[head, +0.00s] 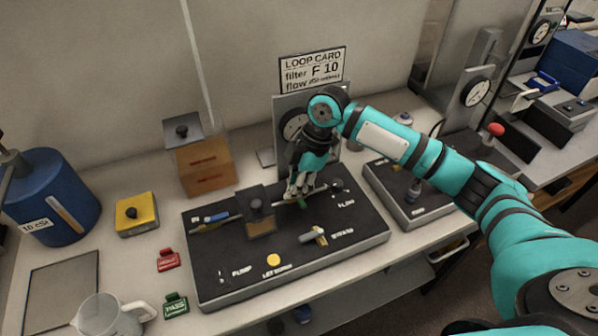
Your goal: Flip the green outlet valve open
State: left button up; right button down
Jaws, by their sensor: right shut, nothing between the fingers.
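The green outlet valve (302,203) shows as a small green piece on the pipe of the black panel (225,270), toward its back right. My right gripper (300,194) is shut and empty, pointing down right at the valve and hiding part of it. I cannot tell whether the fingers touch the valve. A blue valve handle (216,217) lies along the pipe at the left of the panel. My left gripper is not in view.
A lidded block (258,208) stands on the panel, left of the gripper. The loop card (312,69) and a gauge stand behind. A glass jug (103,318) is at front left.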

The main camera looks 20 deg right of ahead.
jog(key=x, duration=0.3)
jog(key=shift+w+f+p, duration=0.1)
jog(key=shift+f+p, duration=0.05)
jog(key=shift+p, duration=0.15)
jog(key=shift+a+f, duration=0.1)
jog(key=shift+f, duration=0.1)
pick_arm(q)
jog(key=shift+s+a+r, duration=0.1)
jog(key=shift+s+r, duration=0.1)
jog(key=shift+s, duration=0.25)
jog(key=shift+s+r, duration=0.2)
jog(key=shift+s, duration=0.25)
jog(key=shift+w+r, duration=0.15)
pick_arm(e)
jog(key=shift+n, duration=0.3)
